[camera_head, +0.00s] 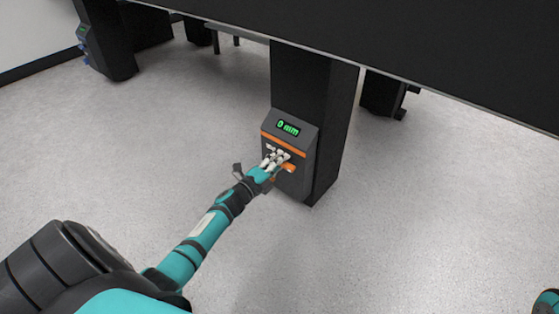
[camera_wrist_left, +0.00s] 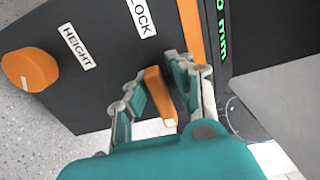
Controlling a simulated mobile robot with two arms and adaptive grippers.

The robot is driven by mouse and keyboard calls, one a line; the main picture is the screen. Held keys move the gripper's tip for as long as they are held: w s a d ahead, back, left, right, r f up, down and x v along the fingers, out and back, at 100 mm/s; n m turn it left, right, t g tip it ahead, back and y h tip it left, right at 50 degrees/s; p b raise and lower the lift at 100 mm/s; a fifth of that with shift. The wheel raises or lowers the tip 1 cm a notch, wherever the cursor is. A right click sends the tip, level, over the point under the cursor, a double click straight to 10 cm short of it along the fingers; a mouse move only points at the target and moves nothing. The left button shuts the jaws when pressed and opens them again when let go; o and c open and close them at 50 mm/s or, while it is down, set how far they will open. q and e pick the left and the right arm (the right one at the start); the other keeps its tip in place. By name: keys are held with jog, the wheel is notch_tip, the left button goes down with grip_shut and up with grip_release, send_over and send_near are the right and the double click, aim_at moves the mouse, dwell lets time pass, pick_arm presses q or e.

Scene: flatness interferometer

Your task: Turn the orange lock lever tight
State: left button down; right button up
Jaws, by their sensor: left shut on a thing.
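The orange lock lever (camera_wrist_left: 158,92) shows in the left wrist view, below the LOCK label (camera_wrist_left: 141,17) on a dark grey panel. My left gripper (camera_wrist_left: 155,88) has its teal and grey fingers on both sides of the lever and is shut on it. In the head view my left gripper (camera_head: 274,160) is at the front of the control box (camera_head: 296,131) and hides most of the lever. My right gripper is not in view.
A round orange knob (camera_wrist_left: 30,69) sits by the HEIGHT label (camera_wrist_left: 76,46). The green display (camera_head: 288,128) reads 0 mm. The box is on a black leg (camera_head: 335,120) under a large black tabletop (camera_head: 420,40). The grey floor (camera_head: 130,150) around is clear.

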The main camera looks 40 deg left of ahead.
pick_arm(q)
jog(key=shift+s+f, duration=0.15)
jog(key=shift+f, duration=0.25)
jog(key=c, duration=1.3)
grip_release()
jog(key=shift+r, duration=0.1)
jog(key=s, duration=1.2)
jog(key=shift+a, duration=0.4)
